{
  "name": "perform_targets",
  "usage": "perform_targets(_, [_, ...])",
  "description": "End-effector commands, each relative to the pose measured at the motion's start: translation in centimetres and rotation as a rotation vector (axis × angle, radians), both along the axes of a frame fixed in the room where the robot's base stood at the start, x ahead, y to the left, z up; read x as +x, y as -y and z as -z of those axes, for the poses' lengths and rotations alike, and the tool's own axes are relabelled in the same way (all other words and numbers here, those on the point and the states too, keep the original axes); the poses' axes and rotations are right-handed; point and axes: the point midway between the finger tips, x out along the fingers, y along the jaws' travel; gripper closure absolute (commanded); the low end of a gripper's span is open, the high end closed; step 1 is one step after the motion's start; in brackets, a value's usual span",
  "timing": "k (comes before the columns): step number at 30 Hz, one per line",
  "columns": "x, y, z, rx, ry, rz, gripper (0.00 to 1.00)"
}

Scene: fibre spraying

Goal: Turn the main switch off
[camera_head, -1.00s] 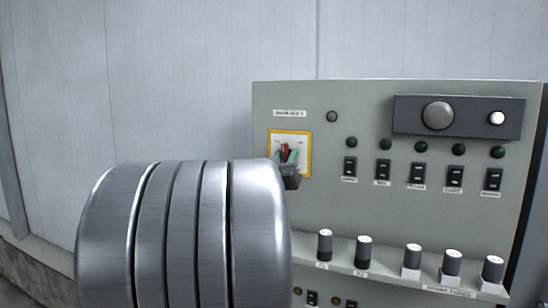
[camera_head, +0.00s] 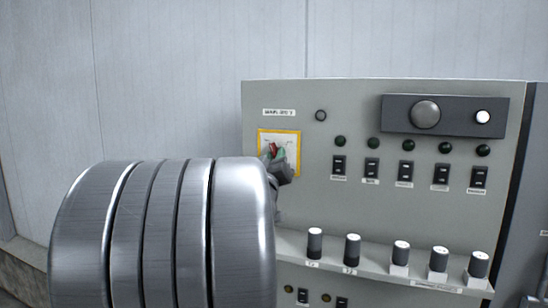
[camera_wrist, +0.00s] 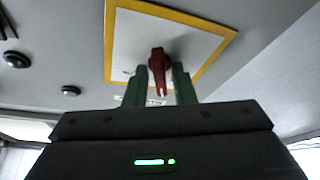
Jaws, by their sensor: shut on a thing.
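The main switch is a red handle (camera_wrist: 157,72) on a white plate with a yellow border (camera_wrist: 204,77), at the upper left of the grey control panel. In the head view the red handle (camera_head: 273,149) is small and partly covered by my gripper. My gripper (camera_wrist: 159,88) has its two green fingers on either side of the red handle and is shut on it. In the head view my gripper (camera_head: 274,154) is at the plate, and its body is mostly hidden behind my large metal arm link.
The panel (camera_head: 300,205) carries several black rocker switches (camera_head: 372,168) and dark round lamps right of the main switch. A dark box with a large round button (camera_head: 425,114) sits at upper right. Several knobs (camera_head: 353,249) stand on a ledge below. A pale wall (camera_head: 180,70) is behind.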

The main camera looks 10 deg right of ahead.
Motion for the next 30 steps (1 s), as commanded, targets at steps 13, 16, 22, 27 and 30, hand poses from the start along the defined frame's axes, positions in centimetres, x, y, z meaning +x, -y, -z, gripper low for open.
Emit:
perform_targets(13, [-0.14,0.19,-0.09,-0.252,-0.171,0.001,0.99])
perform_targets(16, [-0.13,0.18,-0.08,-0.287,-0.197,0.0,0.99])
perform_targets(22, [-0.12,0.18,-0.06,-0.327,-0.224,0.0,0.99])
perform_targets(27, [-0.12,0.18,-0.03,-0.337,-0.231,-0.001,0.99])
perform_targets(30, [-0.12,0.18,-0.03,-0.338,-0.231,0.0,0.99])
